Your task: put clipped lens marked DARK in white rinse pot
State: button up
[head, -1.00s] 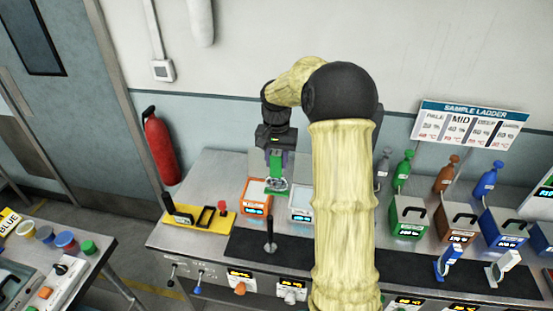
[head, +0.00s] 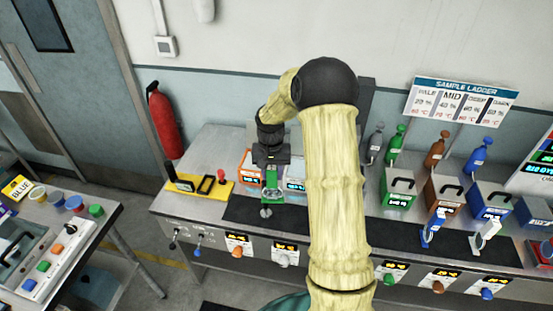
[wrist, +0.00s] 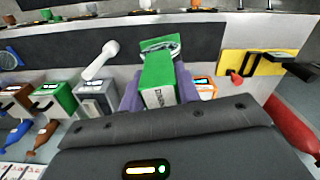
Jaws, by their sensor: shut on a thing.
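My gripper (head: 271,172) is shut on a green clip (wrist: 160,78) that hangs from its purple fingers. The clip also shows in the head view (head: 271,178). A round clear lens (wrist: 160,45) sits in the clip's far end. A white label with dark letters is on the clip, too small to read surely. The white rinse pot (head: 296,185) with a blue display stands right of the clip in the head view, partly hidden by my arm. The clip is in front of the gap between this pot and the orange pot (head: 246,165), apart from the bench top.
A yellow tray (head: 222,187) lies at the left. Green (head: 399,187), brown (head: 443,195) and blue (head: 490,199) boxes stand at the right. A grey box (wrist: 95,98) and a white-handled tool (wrist: 100,60) show in the wrist view. A dark mat runs along the front.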

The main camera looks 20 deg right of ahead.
jog(key=s+a+f+n+b, duration=0.1)
jog(key=s+a+f+b, duration=0.1)
jog(key=f, duration=0.7)
jog(key=s+a+f+n+b, duration=0.2)
jog(key=s+a+f+b, duration=0.1)
jog(key=f, duration=0.6)
jog(key=s+a+f+n+b, duration=0.1)
jog(key=s+a+f+b, duration=0.1)
jog(key=f+b, duration=0.3)
notch_tip(320, 180, down, 4)
jog(key=shift+s+a+f+n, duration=0.15)
jog(key=shift+s+a+n, duration=0.2)
jog(key=shift+a, duration=0.3)
